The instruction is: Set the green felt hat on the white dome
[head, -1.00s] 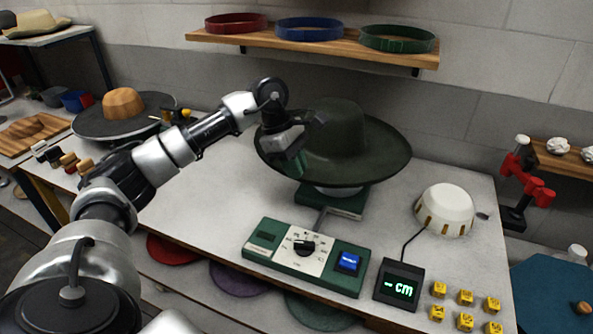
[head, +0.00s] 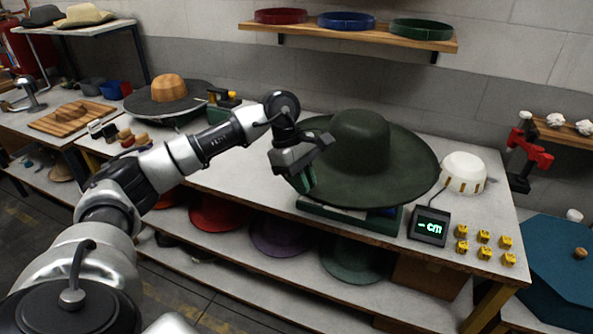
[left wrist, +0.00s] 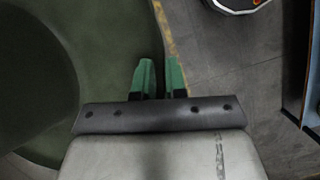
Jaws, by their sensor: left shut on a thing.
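The green felt hat (head: 365,147) is upright, its wide brim over the green control box (head: 340,217) at the table's front. My left gripper (head: 308,172) is shut on the left edge of the brim. In the left wrist view, the green fingertips (left wrist: 160,78) sit either side of the brim edge, with the hat (left wrist: 100,40) filling the left. The white dome (head: 463,171) stands on the table to the right of the hat, uncovered, its lower left close to the brim in the picture. The hat hides most of the control box. My right gripper is not in view.
A small display (head: 430,227) and several yellow cubes (head: 483,237) lie in front of the dome. A red clamp-like tool (head: 530,150) is at the right. A shelf with coloured bands (head: 347,20) hangs above.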

